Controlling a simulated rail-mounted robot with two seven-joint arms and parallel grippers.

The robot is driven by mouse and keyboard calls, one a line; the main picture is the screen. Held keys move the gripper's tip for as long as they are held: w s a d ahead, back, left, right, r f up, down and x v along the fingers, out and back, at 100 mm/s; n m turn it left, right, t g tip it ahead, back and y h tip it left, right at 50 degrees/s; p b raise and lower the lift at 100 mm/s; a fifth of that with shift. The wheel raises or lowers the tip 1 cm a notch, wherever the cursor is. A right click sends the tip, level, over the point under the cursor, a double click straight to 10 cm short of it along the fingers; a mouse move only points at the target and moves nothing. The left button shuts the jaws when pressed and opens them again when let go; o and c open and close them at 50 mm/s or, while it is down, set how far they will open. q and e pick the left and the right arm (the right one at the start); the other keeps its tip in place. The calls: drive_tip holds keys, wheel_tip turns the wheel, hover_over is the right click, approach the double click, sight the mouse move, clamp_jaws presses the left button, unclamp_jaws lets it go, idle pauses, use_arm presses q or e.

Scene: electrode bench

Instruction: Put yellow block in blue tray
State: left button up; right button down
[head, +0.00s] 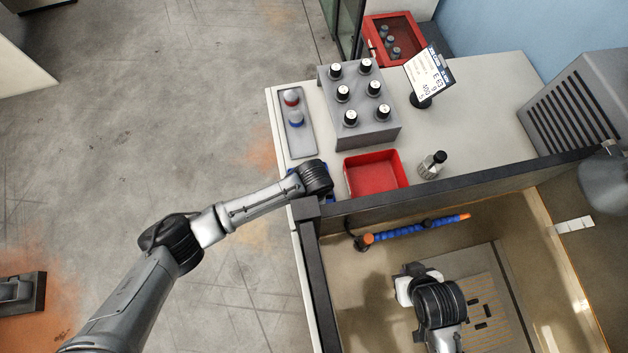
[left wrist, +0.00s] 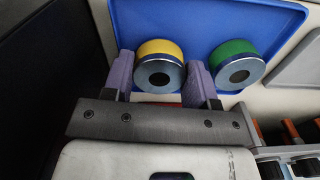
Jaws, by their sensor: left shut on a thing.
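The yellow block (left wrist: 160,66) is a round metal piece with a yellow band and a dark centre hole. My left gripper (left wrist: 161,68) is shut on it, one purple-grey finger on each side. The blue tray (left wrist: 205,18) lies behind and around it in the left wrist view; I cannot tell whether the block touches its floor. In the head view only slivers of the blue tray (head: 330,198) show under my left wrist, which hides the block and jaws. My right arm's wrist is over the sunken bay; its jaws are hidden beneath it.
A similar green-banded piece (left wrist: 237,65) is in the blue tray, close to the right finger. An empty red tray (head: 375,174) is right of my left wrist. A knobbed grey box (head: 358,105), a small bottle (head: 432,165) and the bay's dark wall (head: 455,185) are near.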

use_arm(q)
drive_tip(key=shift+f, duration=0.25)
drive_tip(key=shift+f, duration=0.1)
drive_tip(key=o, duration=1.2)
drive_tip(key=shift+r, duration=6.2)
